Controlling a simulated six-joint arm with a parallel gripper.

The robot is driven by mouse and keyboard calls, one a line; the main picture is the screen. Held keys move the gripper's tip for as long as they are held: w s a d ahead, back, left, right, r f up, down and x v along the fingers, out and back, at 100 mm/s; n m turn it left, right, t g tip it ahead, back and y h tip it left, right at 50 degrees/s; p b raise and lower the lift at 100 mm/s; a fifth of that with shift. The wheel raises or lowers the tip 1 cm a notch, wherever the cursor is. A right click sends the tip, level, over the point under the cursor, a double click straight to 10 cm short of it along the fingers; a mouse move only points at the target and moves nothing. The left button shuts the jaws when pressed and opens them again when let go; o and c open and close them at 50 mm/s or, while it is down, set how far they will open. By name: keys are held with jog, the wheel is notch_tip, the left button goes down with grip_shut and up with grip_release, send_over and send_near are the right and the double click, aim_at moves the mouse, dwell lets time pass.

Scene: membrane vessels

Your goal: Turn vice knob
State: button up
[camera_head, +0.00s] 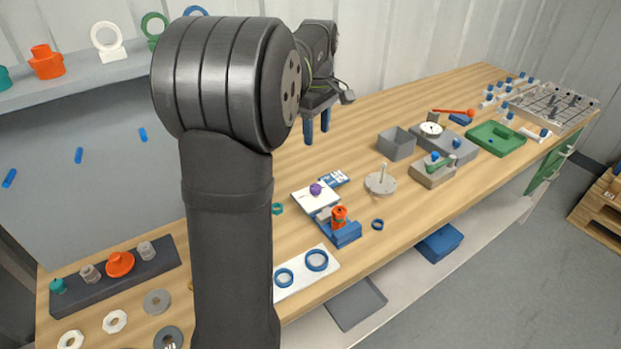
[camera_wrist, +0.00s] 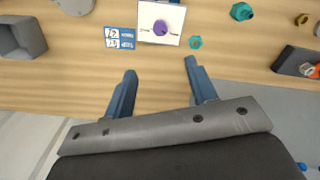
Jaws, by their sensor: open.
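A blue vice (camera_head: 347,235) stands on the bench near the middle, with an orange part (camera_head: 339,213) at its top. A separate knob on it is too small to make out. Behind it, a purple knob (camera_head: 316,189) sits on a white plate (camera_head: 309,202). The purple knob (camera_wrist: 160,27) and its white plate (camera_wrist: 172,11) also show at the top of the wrist view. My gripper (camera_head: 317,129) is open and empty above the bench, fingers downward, behind the vice and apart from it. In the wrist view my gripper (camera_wrist: 160,66) has only bare wood between its fingertips.
A blue-and-white card (camera_head: 334,179) lies beside the plate. A grey bin (camera_head: 397,144), a round base with a peg (camera_head: 380,184) and a blue ring (camera_head: 377,225) are nearby. A white board with blue rings (camera_head: 300,278) lies in front. My arm hides part of the bench's left.

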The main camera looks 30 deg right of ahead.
aim_at(316, 187)
jog(key=shift+n, duration=0.4)
notch_tip(316, 187, down, 18)
jog(key=shift+r, duration=0.15)
jog(key=c, duration=1)
